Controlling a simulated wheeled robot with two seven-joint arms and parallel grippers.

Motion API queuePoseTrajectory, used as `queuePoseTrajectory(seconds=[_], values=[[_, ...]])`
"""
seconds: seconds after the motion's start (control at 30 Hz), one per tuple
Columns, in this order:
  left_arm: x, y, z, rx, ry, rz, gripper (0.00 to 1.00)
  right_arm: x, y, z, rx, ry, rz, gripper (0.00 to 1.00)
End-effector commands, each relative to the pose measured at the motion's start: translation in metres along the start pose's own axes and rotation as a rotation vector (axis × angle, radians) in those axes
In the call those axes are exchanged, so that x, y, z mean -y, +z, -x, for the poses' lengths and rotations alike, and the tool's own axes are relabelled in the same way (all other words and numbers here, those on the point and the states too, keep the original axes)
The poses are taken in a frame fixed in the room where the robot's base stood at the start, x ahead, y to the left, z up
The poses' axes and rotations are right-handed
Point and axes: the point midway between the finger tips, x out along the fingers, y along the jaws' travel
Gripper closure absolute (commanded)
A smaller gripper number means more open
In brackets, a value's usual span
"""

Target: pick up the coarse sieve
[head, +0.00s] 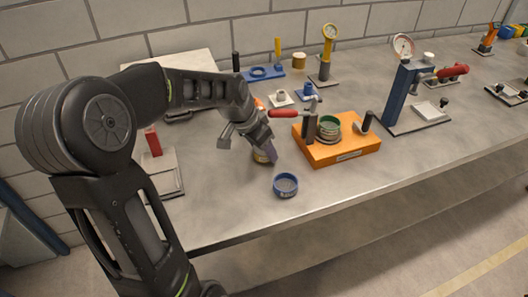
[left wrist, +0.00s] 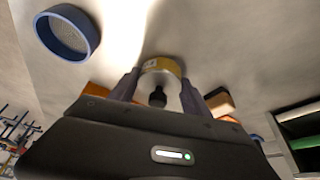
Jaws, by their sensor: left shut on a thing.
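My left gripper (head: 262,148) points down at the table, left of the orange block. It is shut on a round yellow-banded piece (head: 262,158), low over or on the table; I cannot tell which. In the left wrist view this piece (left wrist: 162,65) shows between the fingers (left wrist: 158,88), with a pale label on its band. A blue ring with a grey mesh floor, a sieve (head: 286,186), lies on the table apart from the gripper; it also shows in the left wrist view (left wrist: 68,33). Which sieve is the coarse one I cannot read. My right gripper is not in view.
A blue press (head: 399,98) with a dial stands to the right. Small fixtures stand behind. The table's front edge is near the blue sieve.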

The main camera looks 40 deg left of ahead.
Motion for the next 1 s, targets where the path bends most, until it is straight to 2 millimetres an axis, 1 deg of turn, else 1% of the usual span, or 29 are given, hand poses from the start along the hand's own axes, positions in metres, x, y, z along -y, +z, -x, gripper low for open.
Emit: queuePoseTrajectory(seconds=[0.27,0.37,0.47,0.57,0.8,0.9,1.0], values=[[0.0,0.002,0.005,-0.001,-0.001,0.0,0.85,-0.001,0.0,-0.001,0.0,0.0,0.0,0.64],[0.001,0.004,0.012,-0.002,-0.003,0.0,0.85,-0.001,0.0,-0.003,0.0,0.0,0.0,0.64],[0.001,0.01,0.023,-0.003,-0.004,0.001,0.85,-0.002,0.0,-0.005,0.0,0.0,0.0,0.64],[0.001,0.023,0.038,-0.003,-0.006,0.001,0.85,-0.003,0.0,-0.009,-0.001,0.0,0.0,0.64],[0.001,0.064,0.086,-0.006,-0.005,0.002,0.85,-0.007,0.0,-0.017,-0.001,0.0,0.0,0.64],[0.001,0.079,0.104,-0.005,-0.004,0.001,0.85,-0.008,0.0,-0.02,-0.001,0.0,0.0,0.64],[0.0,0.089,0.116,-0.003,-0.003,0.0,0.85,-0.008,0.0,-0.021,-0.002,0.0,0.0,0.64]])
